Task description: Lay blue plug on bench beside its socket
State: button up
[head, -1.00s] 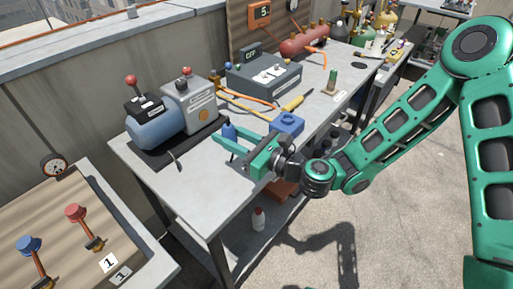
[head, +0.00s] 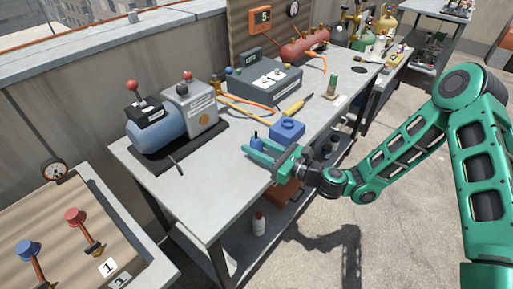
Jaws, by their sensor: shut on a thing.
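The blue plug (head: 256,139) shows at the fingertips of my green gripper (head: 252,151), which is shut on it over the bench (head: 215,192). Only the plug's upper part shows; the fingers hide the rest. I cannot tell whether its underside touches the bench top. The blue socket block (head: 288,130), with a dark opening on top, stands on the bench just right of and slightly behind the plug. The plug and the socket are apart.
A blue-and-grey pump (head: 170,125) stands on a dark mat at the left. A grey box (head: 264,82), an orange-yellow hose and a yellow-handled tool (head: 294,107) lie behind the socket. The bench's front left is clear. A white bottle (head: 259,222) stands below.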

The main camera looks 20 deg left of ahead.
jog(key=shift+f, duration=0.35)
jog(key=o, duration=1.1)
jog(key=v, duration=1.2)
jog(key=shift+r, duration=0.1)
jog(key=shift+s, duration=0.1)
